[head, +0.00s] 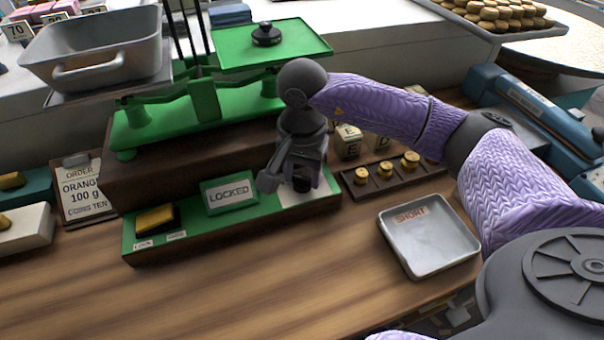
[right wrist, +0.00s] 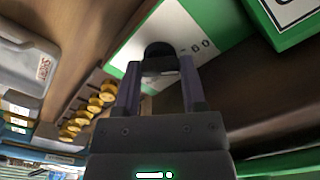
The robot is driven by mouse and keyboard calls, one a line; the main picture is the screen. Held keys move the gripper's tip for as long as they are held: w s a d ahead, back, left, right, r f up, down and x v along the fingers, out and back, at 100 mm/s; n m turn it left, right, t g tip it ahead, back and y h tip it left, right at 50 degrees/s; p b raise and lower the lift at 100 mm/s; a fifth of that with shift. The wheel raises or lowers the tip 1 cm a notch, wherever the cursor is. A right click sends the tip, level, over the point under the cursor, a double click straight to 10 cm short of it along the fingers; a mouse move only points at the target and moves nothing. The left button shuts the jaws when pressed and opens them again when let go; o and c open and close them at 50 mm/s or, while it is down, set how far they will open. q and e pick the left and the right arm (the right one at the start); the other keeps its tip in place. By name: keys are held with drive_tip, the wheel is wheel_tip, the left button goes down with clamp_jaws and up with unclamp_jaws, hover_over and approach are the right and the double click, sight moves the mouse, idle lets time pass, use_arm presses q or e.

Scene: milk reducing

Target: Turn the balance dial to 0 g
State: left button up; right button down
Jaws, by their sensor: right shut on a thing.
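The green balance (head: 200,100) stands on a dark wooden block at the back. In front of it is a green-topped panel (head: 135,240) with a sign reading LOCKED (head: 230,196) and a gold switch block (head: 157,219) at its left. My right gripper (head: 300,183) is over the panel's right end. In the right wrist view its fingers (right wrist: 160,85) are shut on a dark round dial (right wrist: 158,52). A white plate with printed digits, partly hidden, lies under the dial; I cannot tell the setting. My left gripper is not in view.
A metal tray marked SHORT (head: 430,235) lies right of the panel. A rack of brass weights (head: 385,180) is behind it. A grey pan (head: 100,55) and a green plate with a black weight (head: 267,35) top the balance. The front table is clear.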

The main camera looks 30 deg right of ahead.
sight(302, 177)
idle(0.4)
drive_tip(key=shift+c, duration=0.8)
unclamp_jaws()
wheel_tip(302, 177, up, 10)
drive_tip(key=p, duration=0.1)
drive_tip(key=shift+p, duration=0.35)
drive_tip(key=shift+c, duration=0.3)
